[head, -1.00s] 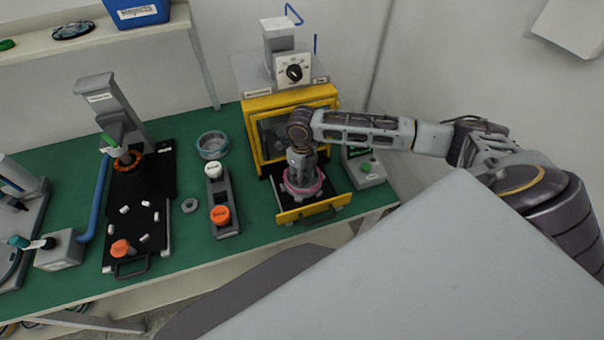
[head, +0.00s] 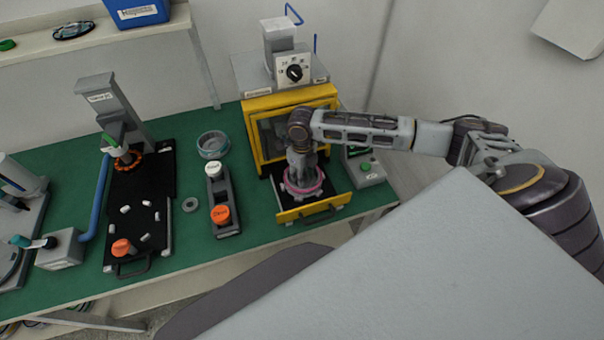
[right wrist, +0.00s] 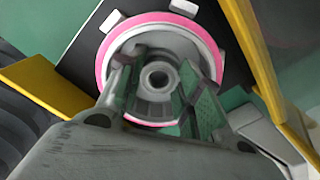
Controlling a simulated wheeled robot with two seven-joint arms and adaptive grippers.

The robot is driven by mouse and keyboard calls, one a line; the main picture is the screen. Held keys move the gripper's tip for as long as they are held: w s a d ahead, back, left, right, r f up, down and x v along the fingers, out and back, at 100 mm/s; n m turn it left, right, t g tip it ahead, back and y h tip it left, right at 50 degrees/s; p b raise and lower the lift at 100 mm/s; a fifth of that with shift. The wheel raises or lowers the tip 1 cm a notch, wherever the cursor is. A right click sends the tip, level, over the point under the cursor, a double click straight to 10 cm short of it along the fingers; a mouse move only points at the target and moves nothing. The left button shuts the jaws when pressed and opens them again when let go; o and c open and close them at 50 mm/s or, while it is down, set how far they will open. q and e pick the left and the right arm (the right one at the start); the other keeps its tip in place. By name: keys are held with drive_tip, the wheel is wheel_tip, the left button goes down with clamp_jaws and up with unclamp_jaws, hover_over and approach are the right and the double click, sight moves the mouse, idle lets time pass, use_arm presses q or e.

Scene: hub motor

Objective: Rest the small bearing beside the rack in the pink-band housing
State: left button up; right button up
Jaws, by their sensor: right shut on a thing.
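The small bearing (head: 190,205), a grey ring, lies flat on the green table just left of the rack (head: 229,232). The pink-band housing (head: 318,186) is at the pulled-out drawer of the yellow oven. My right gripper (head: 302,178) points down into it. In the right wrist view the pink band (right wrist: 103,62) surrounds the fingers (right wrist: 155,98), which stand on either side of a round centre with a hole (right wrist: 157,78). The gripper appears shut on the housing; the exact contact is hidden. My left gripper is not in view.
The rack carries a white-topped and an orange-topped piece. The yellow oven (head: 262,103) stands behind the drawer (head: 330,208). A glassy round dish (head: 213,145) sits behind the rack. A black press base (head: 140,200) with small white pegs is to the left. Green table around the bearing is clear.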

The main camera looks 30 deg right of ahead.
idle(0.4)
drive_tip(key=o, duration=1.2)
drive_tip(key=shift+f, duration=0.1)
drive_tip(key=shift+r, duration=6)
drive_tip(key=shift+s, duration=0.15)
